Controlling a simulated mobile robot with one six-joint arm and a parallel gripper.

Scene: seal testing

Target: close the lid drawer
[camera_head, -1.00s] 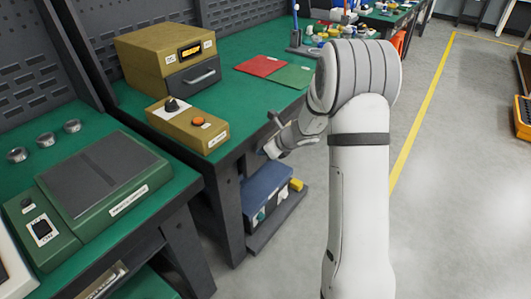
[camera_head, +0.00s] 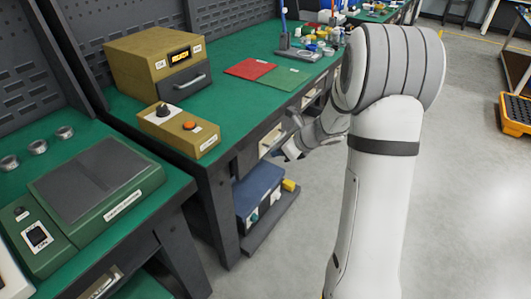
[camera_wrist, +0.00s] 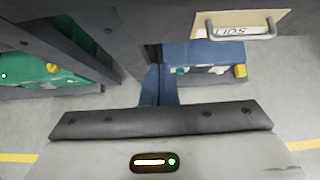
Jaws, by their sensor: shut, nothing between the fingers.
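A cream drawer front (camera_head: 270,139) shows under the edge of the green table in the head view, partly behind my gripper. In the wrist view a cream drawer front (camera_wrist: 250,20) with a grey bar handle (camera_wrist: 240,32) is at the top right. Its label is upside down and cut off, so I cannot read it fully. I cannot tell how far this drawer stands out. My gripper (camera_head: 286,150) is beside the table edge, low and in front of the drawers. Its blue fingers (camera_wrist: 158,85) are together and empty, apart from the handle.
A second drawer front (camera_head: 311,97) is farther along the table. A blue case (camera_head: 258,192) rests on the low shelf below. A yellow control box (camera_head: 180,130) and a yellow tester (camera_head: 160,60) stand on the table.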

